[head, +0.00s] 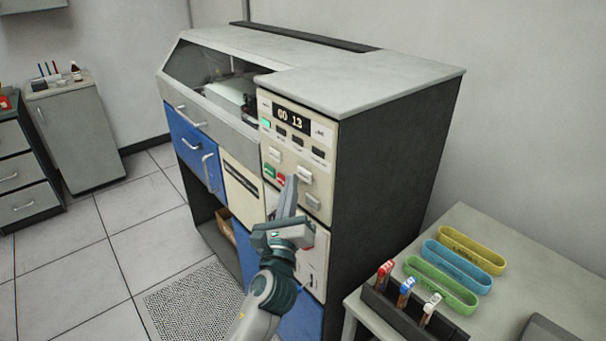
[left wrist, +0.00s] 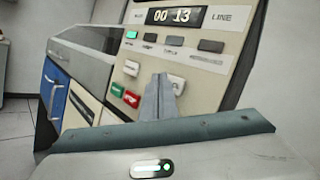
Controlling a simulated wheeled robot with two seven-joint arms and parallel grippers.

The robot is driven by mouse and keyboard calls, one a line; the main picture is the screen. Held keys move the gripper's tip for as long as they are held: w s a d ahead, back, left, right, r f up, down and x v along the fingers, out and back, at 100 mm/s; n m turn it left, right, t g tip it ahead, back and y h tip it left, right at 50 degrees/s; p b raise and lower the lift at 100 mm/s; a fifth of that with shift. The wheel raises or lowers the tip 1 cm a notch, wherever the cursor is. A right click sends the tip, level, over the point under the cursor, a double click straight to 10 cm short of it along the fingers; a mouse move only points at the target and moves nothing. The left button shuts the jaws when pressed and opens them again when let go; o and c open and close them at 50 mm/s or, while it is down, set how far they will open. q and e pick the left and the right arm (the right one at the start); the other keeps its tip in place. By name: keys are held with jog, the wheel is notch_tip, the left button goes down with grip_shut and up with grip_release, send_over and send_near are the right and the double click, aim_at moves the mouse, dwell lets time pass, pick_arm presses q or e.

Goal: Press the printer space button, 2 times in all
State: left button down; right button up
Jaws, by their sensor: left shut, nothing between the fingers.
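The printer (head: 392,160) is a tall cabinet with dark sides and a cream control panel on its front; the panel (left wrist: 205,70) also shows in the left wrist view. Its display (head: 291,118) reads 00 13. Below are white buttons (head: 274,155), (head: 305,175) and (head: 313,201), a green button (head: 269,171) and a red button (head: 281,178). The button labels are too small to read, so I cannot tell which is space. My left gripper (head: 291,180) is shut and empty, its tips before the panel between the red and a white button. Contact is unclear.
A side table (head: 457,222) at the right holds yellow, blue and green trays and a dark rack (head: 408,316) of stamps or markers. A small cabinet (head: 78,130) stands at the far left. The tiled floor left of the printer is open, with a grey mat (head: 196,300).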

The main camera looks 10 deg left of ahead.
dwell(0.3)
pick_arm(q)
jog(key=shift+s+a+p, duration=0.45)
jog(key=shift+s+a, duration=0.35)
jog(key=shift+s, duration=0.2)
jog(key=shift+s+a+p, duration=0.45)
jog(key=shift+s+a, duration=0.35)
jog(key=shift+s, duration=0.2)
dwell(1.4)
